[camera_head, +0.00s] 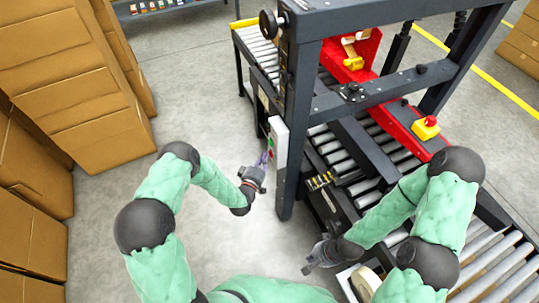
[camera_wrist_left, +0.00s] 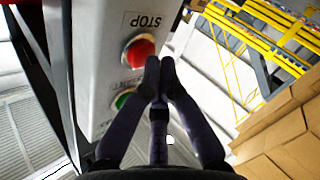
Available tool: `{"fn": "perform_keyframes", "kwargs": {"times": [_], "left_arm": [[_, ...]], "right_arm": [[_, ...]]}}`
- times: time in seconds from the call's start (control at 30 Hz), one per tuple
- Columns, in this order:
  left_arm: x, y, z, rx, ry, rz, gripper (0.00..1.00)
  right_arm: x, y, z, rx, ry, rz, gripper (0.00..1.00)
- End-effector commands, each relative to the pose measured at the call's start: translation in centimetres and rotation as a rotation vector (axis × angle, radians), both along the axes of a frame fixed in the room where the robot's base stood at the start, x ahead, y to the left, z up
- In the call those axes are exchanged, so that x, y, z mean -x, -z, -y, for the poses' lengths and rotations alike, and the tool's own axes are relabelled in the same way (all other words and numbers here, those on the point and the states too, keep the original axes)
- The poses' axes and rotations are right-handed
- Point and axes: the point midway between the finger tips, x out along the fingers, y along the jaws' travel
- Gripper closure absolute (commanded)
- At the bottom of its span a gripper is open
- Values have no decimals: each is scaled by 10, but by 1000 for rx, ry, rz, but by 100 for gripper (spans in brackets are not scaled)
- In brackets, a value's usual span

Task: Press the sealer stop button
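The red stop button (camera_wrist_left: 138,51) sits on a light grey control box (camera_wrist_left: 90,50) under an upside-down STOP label (camera_wrist_left: 142,21) in the left wrist view. A green button (camera_wrist_left: 123,99) is below it. In the head view the control box (camera_head: 279,146) is fixed to the sealer's dark post. My left gripper (camera_wrist_left: 160,66) has its fingertips together, empty, and overlapping the right edge of the red button in the picture; contact cannot be told. It also shows in the head view (camera_head: 264,161) beside the box. My right gripper (camera_head: 316,259) is low, near the conveyor; its fingers are unclear.
The sealer's dark frame (camera_head: 292,110) and roller conveyor (camera_head: 490,262) fill the right side. A yellow box with a red button (camera_head: 426,127) sits on the red machine part. Cardboard boxes (camera_head: 75,80) are stacked at left. The floor (camera_head: 195,105) between is clear.

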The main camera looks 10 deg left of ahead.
Motion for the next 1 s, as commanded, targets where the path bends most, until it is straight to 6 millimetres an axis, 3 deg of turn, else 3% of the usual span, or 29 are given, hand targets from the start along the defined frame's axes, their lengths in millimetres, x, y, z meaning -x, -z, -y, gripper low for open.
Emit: {"fn": "perform_keyframes", "kwargs": {"times": [0.53, 1.0], "left_arm": [[7, 0, -10, 0, -1, -1, 100], [28, 1, -42, 0, -2, -1, 100]], "right_arm": [[0, 1, 0, 0, 0, 0, 100], [0, 4, 0, 0, 0, 0, 100]]}}
